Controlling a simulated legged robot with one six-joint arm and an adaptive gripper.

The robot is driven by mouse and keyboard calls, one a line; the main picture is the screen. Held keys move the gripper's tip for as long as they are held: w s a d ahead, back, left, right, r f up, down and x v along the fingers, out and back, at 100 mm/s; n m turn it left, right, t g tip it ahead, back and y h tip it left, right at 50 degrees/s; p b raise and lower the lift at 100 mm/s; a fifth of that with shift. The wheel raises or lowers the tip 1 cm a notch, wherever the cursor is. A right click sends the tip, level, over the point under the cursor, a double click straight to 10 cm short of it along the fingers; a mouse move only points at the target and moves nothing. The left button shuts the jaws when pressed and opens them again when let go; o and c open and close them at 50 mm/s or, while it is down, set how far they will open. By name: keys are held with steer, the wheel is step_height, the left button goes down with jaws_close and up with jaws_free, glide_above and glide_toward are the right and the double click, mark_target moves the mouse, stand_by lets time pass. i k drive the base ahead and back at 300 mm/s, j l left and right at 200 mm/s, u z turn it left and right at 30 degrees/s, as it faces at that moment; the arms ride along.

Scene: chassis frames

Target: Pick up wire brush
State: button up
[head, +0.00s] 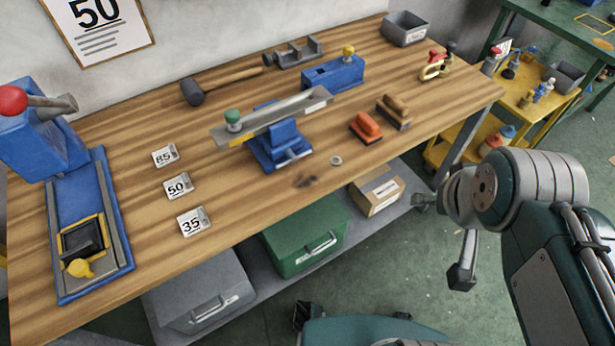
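Two brush-like tools lie at the right of the wooden workbench (130,230). One is a brown wooden-handled brush (396,107) with a dark underside, which looks like the wire brush. Just left of it and nearer the front edge is an orange-red block-handled tool (365,126) with a dark base. Their bristles are too small to make out. My arm is at the right, in front of the bench. What seems to be my gripper (461,276) hangs low, below the benchtop and well away from both tools. Its fingers cannot be made out clearly.
A blue stand with a long metal bar (275,125) is left of the brushes. A blue block (333,74), mallet (200,92), grey bin (404,28) and red-handled clamp (434,66) lie behind. A small ring (336,160) lies near the front edge. A yellow cart (530,95) stands right.

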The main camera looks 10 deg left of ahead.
mark_target(392, 109)
steer(key=i+l+u, duration=0.1)
steer(key=u, duration=0.5)
steer(key=i+l+u, duration=0.2)
steer(key=l+u, duration=0.15)
steer(key=l, duration=0.3)
steer(key=i+l+u, duration=0.2)
steer(key=l, duration=0.15)
steer(key=l+u, duration=0.15)
steer(key=l, duration=0.2)
steer(key=i+l, duration=0.1)
steer(key=l, duration=0.2)
steer(key=i+l, duration=0.1)
steer(key=l, duration=0.15)
